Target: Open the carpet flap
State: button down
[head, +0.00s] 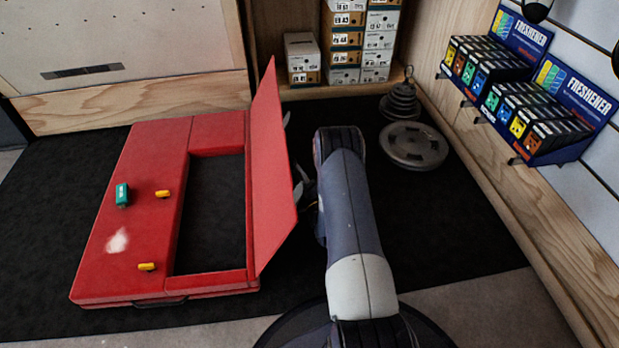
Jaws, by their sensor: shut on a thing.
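A red pad (134,215) lies on the black floor mat at left centre, with a dark rectangular opening (215,220) in it. The red carpet flap (268,185) stands up steeply along the right side of this opening, leaning a little to the right. My gripper (299,188) is at the flap's right edge, partly hidden behind my arm and the flap. Its grey fingertips touch the flap's edge and are shut on it; the exact grip is hard to see.
Green (122,195) and yellow (162,194) small items lie on the pad. Weight plates (413,145) lie behind my arm. Shoe boxes (302,58) stand at the back. A freshener display (560,110) hangs on the right wall. Black matting right of my arm is clear.

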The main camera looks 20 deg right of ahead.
jog(key=shift+a+r, duration=0.15)
jog(key=shift+a, duration=0.05)
jog(key=c, duration=1.5)
grip_release()
jog(key=p+v, duration=0.2)
jog(key=v, duration=0.8)
jog(key=shift+s+p, duration=0.4)
jog(key=shift+d, duration=0.1)
